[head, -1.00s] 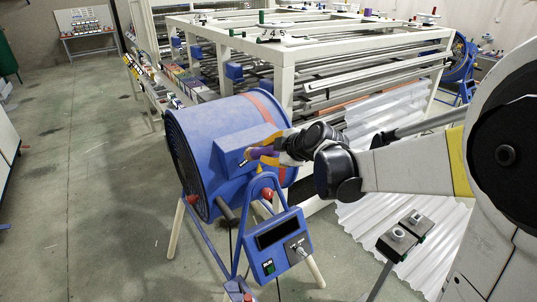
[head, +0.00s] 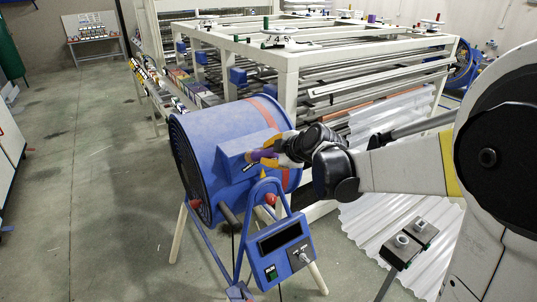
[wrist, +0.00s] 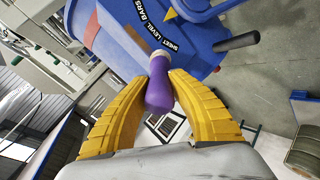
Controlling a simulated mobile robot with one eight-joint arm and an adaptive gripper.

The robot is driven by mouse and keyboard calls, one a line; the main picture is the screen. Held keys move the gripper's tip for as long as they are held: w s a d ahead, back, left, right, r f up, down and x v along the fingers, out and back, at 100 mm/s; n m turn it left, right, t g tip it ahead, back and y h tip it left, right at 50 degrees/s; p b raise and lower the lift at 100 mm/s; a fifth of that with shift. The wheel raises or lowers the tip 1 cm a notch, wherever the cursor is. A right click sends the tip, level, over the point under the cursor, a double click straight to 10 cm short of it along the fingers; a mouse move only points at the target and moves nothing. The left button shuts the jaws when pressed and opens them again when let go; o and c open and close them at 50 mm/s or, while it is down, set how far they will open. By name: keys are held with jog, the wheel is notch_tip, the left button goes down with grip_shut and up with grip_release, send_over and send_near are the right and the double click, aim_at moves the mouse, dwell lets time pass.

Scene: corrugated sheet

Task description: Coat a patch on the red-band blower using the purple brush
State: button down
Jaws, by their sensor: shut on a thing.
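The blue drum-shaped blower (head: 218,185) with a red band (head: 266,108) stands on legs in the middle of the head view. The purple brush (head: 259,155) lies against or just before the blower's raised side box in the head view; I cannot tell whether it touches. In the wrist view my gripper (wrist: 163,82) has its yellow fingers closed around the purple handle (wrist: 158,92). The brush's pale collar (wrist: 158,60) points at the blue body. The bristle tip is hard to make out. No coated patch is clear to see.
A control box (head: 283,250) on blue struts stands in front of the blower. A white-framed rack (head: 290,85) with metal bars is close behind. Corrugated sheets (head: 390,215) and a two-switch pedestal (head: 408,242) are at right. The floor (head: 100,200) at left is clear.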

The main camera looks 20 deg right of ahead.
jog(key=shift+w+a, duration=0.2)
jog(key=shift+w, duration=0.5)
jog(key=shift+b, duration=0.4)
dwell(1.0)
jog(key=shift+s, duration=0.1)
jog(key=shift+s+d+p, duration=0.1)
jog(key=shift+s+d, duration=0.2)
jog(key=shift+s, duration=0.65)
jog(key=shift+s+d+p, duration=0.1)
jog(key=shift+s+d, duration=0.25)
jog(key=shift+s, duration=0.55)
jog(key=shift+s+d+p, duration=0.1)
jog(key=shift+s+d, duration=0.2)
jog(key=shift+s, duration=0.65)
